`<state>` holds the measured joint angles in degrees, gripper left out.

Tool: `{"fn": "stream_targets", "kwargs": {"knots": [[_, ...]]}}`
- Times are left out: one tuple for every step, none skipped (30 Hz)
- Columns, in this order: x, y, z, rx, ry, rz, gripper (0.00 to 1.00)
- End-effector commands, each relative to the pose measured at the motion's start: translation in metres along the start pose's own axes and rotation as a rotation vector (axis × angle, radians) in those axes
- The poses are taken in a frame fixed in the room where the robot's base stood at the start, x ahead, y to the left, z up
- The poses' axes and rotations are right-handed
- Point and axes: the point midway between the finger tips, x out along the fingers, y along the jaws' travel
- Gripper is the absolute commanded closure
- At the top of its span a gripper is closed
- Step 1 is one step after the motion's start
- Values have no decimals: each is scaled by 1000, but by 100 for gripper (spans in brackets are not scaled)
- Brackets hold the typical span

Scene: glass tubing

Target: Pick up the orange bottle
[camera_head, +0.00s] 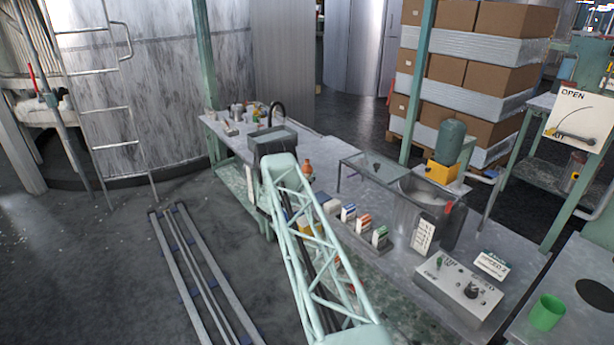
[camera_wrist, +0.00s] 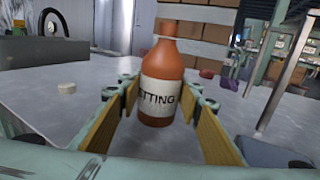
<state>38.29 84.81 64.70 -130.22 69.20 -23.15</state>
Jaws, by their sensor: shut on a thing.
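The orange bottle (camera_wrist: 161,66) stands upright in the middle of the wrist view. It has a narrow neck and a white label with dark letters, partly readable as "TTING". My gripper (camera_wrist: 160,100) has one finger on each side of it, with yellowish pads, and is shut on its lower body. I cannot tell whether the bottle's base touches the table. In the head view the bottle (camera_head: 307,168) shows small, just right of my pale green arm. My gripper is hidden behind the arm there.
A metal post (camera_wrist: 283,75) rises on the right. In the head view, a sink (camera_head: 271,138) and small bottles are at the bench's far end, and small boxes (camera_head: 364,223) stand nearer.

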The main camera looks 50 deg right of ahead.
Motion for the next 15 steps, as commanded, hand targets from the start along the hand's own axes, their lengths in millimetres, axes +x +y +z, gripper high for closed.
{"fn": "stream_targets", "kwargs": {"knots": [[0, 0, 0, 0, 0, 0, 80], [0, 0, 0, 0, 0, 0, 80], [0, 0, 0, 0, 0, 0, 80], [0, 0, 0, 0, 0, 0, 80], [0, 0, 1, 0, 0, 0, 80], [0, 0, 1, 0, 0, 0, 80], [0, 0, 2, 0, 0, 0, 80], [0, 0, 2, 0, -1, 0, 80], [0, 0, 4, 0, -1, 0, 80], [0, 0, 5, 0, -1, 0, 80], [0, 0, 6, 0, -1, 0, 80], [0, 0, 8, 1, -1, 0, 80], [0, 0, 10, 1, -1, 0, 80], [0, 0, 13, 1, -1, 0, 80], [0, 0, 16, 1, -1, 0, 80]]}}
